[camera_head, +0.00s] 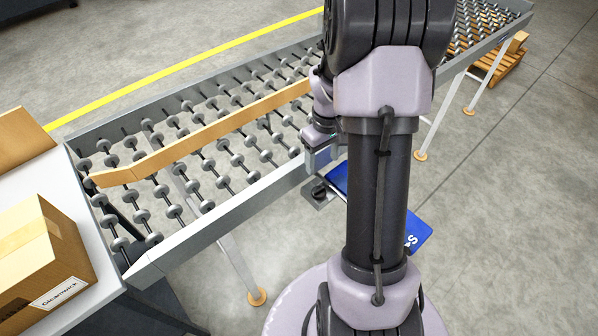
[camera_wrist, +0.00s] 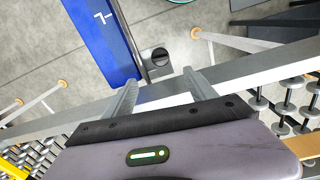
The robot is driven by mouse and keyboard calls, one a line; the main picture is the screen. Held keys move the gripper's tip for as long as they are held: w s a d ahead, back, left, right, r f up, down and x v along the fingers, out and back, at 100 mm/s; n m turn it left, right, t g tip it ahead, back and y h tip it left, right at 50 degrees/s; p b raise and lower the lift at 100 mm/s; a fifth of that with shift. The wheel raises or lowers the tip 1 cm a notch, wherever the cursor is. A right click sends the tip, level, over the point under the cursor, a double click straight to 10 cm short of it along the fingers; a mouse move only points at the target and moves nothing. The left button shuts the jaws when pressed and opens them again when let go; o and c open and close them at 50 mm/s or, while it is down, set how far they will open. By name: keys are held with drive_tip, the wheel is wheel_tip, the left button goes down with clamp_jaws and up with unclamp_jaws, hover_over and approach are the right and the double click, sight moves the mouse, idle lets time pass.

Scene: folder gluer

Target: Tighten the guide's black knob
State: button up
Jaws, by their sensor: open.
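The black knob (camera_head: 319,190) is small and round and sits on a grey plate beside the conveyor's near side rail. In the wrist view the knob (camera_wrist: 155,58) shows a pale slot across its top, just beyond the fingertips and between their lines. My gripper (camera_wrist: 160,77) is open and empty, its two grey fingers spread apart over the side rail.
The roller conveyor's grey side rail (camera_head: 215,225) lies close to my gripper. A blue panel (camera_wrist: 105,35) adjoins the knob's plate. A cardboard box (camera_head: 40,260) stands on a white table at left. Conveyor legs (camera_head: 243,270) stand on the floor.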

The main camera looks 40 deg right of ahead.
sight(319, 190)
wheel_tip(319, 190, down, 15)
drive_tip(key=b, duration=0.4)
drive_tip(key=shift+r, duration=0.15)
drive_tip(key=shift+c, duration=0.4)
drive_tip(key=c, duration=1.3)
